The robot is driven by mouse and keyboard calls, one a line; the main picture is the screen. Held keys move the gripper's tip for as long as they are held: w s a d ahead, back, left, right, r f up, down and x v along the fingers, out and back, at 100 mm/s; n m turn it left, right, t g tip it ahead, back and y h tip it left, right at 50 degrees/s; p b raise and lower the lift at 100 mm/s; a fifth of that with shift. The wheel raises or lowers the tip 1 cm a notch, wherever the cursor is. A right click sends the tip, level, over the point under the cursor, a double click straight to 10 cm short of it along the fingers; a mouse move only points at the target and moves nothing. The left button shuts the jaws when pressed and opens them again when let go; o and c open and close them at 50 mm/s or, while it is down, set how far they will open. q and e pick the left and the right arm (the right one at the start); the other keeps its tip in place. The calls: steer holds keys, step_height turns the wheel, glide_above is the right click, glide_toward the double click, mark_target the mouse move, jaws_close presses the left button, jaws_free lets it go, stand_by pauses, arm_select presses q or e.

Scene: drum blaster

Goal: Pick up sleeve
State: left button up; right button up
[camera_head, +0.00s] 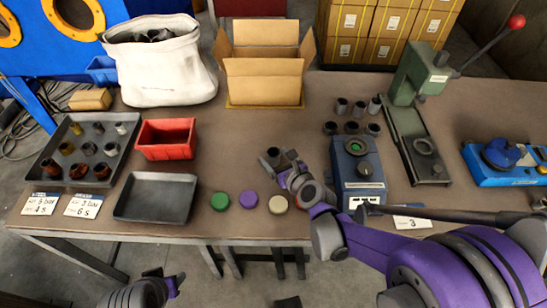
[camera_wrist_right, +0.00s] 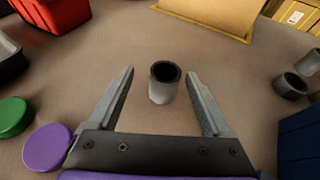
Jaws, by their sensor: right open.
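A short hollow grey sleeve (camera_wrist_right: 164,88) stands upright on the table between the spread fingers of my right gripper (camera_wrist_right: 161,74) in the right wrist view. Table shows on both sides of it, and the fingers do not appear to touch it. In the head view the sleeve (camera_head: 273,154) is partly hidden by my right gripper (camera_head: 281,163), near the middle of the table. My right gripper is open and empty. My left gripper (camera_head: 160,279) is low at the bottom left, off the table, and its finger opening is unclear.
Several similar sleeves (camera_head: 350,127) stand behind a blue machine (camera_head: 358,170) on the right. Green (camera_head: 220,199), purple (camera_head: 248,199) and other discs lie along the front edge. A red bin (camera_head: 166,152), black tray (camera_head: 155,197) and cardboard box (camera_head: 264,84) stand around.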

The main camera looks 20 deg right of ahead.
mark_target(271, 151)
steer(key=x, duration=0.5)
steer(key=shift+w+d+f, duration=0.1)
steer(key=shift+w+d, duration=0.2)
steer(key=shift+w, duration=0.05)
steer(key=shift+c, duration=0.3)
jaws_close()
